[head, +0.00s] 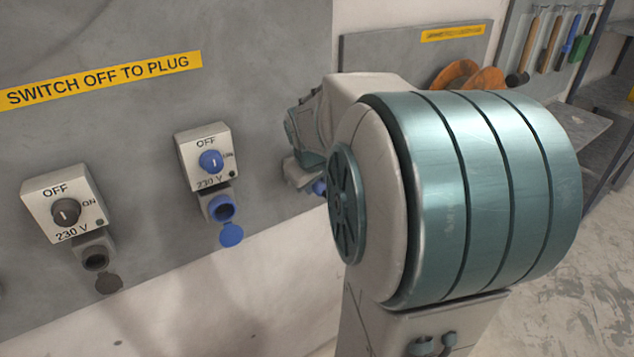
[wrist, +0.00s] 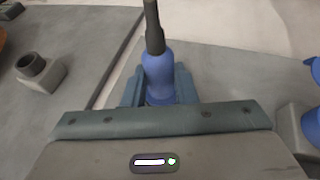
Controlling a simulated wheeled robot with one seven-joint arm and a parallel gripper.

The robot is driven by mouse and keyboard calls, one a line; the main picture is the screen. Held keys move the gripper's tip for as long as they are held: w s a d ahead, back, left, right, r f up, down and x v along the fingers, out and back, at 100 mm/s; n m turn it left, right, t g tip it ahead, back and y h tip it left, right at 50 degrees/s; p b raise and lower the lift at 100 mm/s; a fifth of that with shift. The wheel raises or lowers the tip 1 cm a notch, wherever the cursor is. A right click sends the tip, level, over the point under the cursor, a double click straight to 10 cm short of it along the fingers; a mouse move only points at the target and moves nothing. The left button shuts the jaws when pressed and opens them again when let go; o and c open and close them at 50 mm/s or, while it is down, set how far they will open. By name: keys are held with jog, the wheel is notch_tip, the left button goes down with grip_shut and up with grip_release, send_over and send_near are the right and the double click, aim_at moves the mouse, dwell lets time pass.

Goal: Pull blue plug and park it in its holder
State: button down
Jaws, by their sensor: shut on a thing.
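The blue plug (wrist: 158,70) with its dark cable shows in the wrist view, held between the fingers of my gripper (wrist: 159,96). In the head view only a bit of the plug (head: 319,187) shows beside my gripper (head: 304,176), mostly hidden by my arm. The blue socket (head: 221,209) is empty, its blue lid (head: 231,235) hanging open, left of my gripper; it also shows at the right edge of the wrist view (wrist: 313,128). A grey block with a round opening (wrist: 40,75), perhaps the holder, is at the left in the wrist view, apart from the plug.
The blue switch (head: 211,161) sits above the blue socket, its exact setting hard to read. A black switch (head: 66,211) and dark socket (head: 96,258) are further left. An orange cable reel (head: 466,75) and hanging tools (head: 550,45) are behind my arm.

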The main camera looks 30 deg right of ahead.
jog(key=shift+w, duration=0.2)
jog(key=c, duration=1.1)
grip_release()
jog(key=shift+s+r, duration=0.1)
jog(key=v, duration=1.3)
jog(key=shift+s+a+r, duration=0.15)
jog(key=shift+s+r, duration=0.05)
jog(key=shift+r, duration=0.05)
jog(key=s+a+f+y, duration=0.1)
jog(key=s+a+f, duration=0.2)
jog(key=a+f, duration=0.2)
jog(key=s+a+f+g+y, duration=0.1)
jog(key=s+a+f, duration=0.3)
jog(key=a+f, duration=0.1)
jog(key=s+a+f+y, duration=0.1)
jog(key=s+a+f, duration=0.2)
jog(key=a+f, duration=0.2)
jog(key=shift+s+a+f+m, duration=0.15)
jog(key=shift+f+m, duration=0.05)
jog(key=shift+f, duration=0.1)
jog(key=shift+s+a+f+m, duration=0.1)
jog(key=shift+a+f+m, duration=0.1)
jog(key=shift+f, duration=0.15)
